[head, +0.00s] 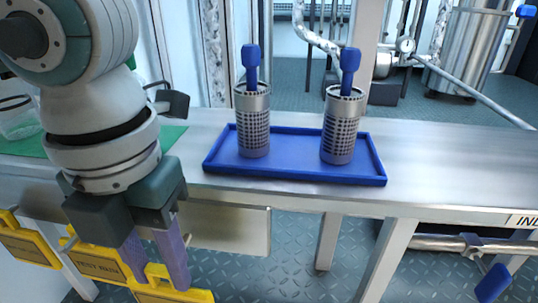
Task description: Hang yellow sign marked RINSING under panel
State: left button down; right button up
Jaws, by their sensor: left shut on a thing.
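My left gripper (158,274) points down in front of the bench edge at the lower left. Its fingers are shut on a yellow sign (172,294), cut off by the bottom edge of the picture; its lettering cannot be read. Another yellow sign (95,267), lettered TEST RUN, is just left of the gripper. A further yellow sign (28,245) hangs at the far left, its text too small to read. A plain grey panel (228,228) is below the bench edge, right of the gripper. My right gripper is not in view.
A blue tray (290,174) on the steel bench (440,185) holds two perforated metal cylinders (253,125) (341,130) with blue-handled tools. A green mat (172,136) and clear glassware (18,115) are at the left. A pipe with a blue handle (493,283) runs below the bench at right.

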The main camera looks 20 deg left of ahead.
pick_arm(q)
jog(key=w, duration=0.1)
jog(key=w+b, duration=0.1)
jog(key=w+a, duration=0.1)
jog(key=shift+w+f+b, duration=0.25)
jog(key=shift+f+b, duration=0.1)
jog(key=shift+f, duration=0.05)
jog(key=shift+w+f, duration=0.2)
jog(key=shift+w, duration=0.05)
jog(key=shift+r, duration=0.1)
jog(key=shift+s, duration=0.1)
jog(key=c, duration=0.5)
grip_release()
jog(key=shift+f, duration=0.2)
